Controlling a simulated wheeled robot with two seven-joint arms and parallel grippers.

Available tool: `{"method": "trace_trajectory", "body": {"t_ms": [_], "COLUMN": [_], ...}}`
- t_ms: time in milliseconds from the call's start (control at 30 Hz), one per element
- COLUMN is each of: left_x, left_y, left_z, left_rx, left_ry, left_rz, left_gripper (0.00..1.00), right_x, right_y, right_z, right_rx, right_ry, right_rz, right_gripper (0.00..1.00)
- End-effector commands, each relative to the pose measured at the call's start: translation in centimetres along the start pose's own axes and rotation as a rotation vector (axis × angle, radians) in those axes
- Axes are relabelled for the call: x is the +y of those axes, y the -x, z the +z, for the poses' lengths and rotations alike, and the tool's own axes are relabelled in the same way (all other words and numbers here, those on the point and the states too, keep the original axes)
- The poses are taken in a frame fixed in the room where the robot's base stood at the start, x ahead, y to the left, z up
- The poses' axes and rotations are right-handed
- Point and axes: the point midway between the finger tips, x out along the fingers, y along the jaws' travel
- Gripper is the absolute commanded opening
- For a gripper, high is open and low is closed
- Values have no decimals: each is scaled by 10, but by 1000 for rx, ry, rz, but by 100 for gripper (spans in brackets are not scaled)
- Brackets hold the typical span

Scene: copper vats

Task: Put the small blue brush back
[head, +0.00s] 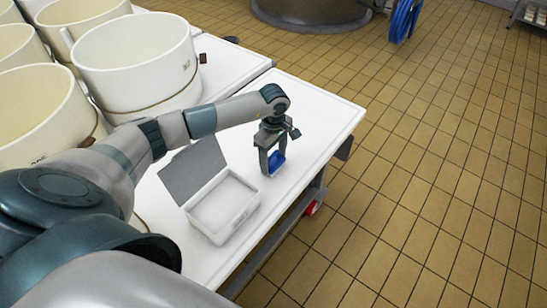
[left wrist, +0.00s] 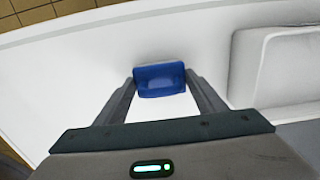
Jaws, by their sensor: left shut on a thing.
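My left gripper (head: 272,164) is over the white table, pointing down, and shut on the small blue brush (head: 276,160). In the left wrist view the blue brush (left wrist: 160,79) sits between the two fingertips (left wrist: 161,82). I cannot tell whether the brush touches the table or is just above it. A white box (head: 222,206) with an open grey lid (head: 194,170) stands to the left of the gripper and nearer. Its inside looks empty. The box's edge also shows at the right in the left wrist view (left wrist: 240,70). My right gripper is not in view.
Large cream round moulds (head: 135,60) stand in stacks on the tables at the left. The white table (head: 325,115) is clear to the right of and beyond the gripper. Tiled floor lies past its edge. A copper vat (head: 310,12) and a blue hose (head: 403,20) are at the back.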

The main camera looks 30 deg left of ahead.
Motion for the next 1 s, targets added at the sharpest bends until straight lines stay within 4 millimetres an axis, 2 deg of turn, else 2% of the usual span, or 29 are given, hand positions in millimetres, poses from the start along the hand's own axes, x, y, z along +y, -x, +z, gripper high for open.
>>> {"method": "trace_trajectory", "body": {"t_ms": [100, 133, 200, 733, 833, 1000], "left_x": [0, 0, 0, 0, 1, 1], "left_y": [-1, -1, -1, 3, 15, 43], "left_z": [0, 0, 0, 0, -1, -1], "left_rx": [0, 0, 0, 0, 1, 1], "left_ry": [0, 0, 0, 0, -1, -1], "left_rz": [1, 0, 0, -1, 2, 4], "left_gripper": [43, 71, 82, 82, 82, 82], "right_x": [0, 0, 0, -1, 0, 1], "right_y": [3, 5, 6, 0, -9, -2], "right_z": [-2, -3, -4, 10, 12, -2], "right_rx": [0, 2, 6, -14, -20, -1], "right_ry": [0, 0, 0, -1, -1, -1], "right_rz": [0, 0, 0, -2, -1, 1], "right_gripper": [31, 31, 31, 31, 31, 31]}}
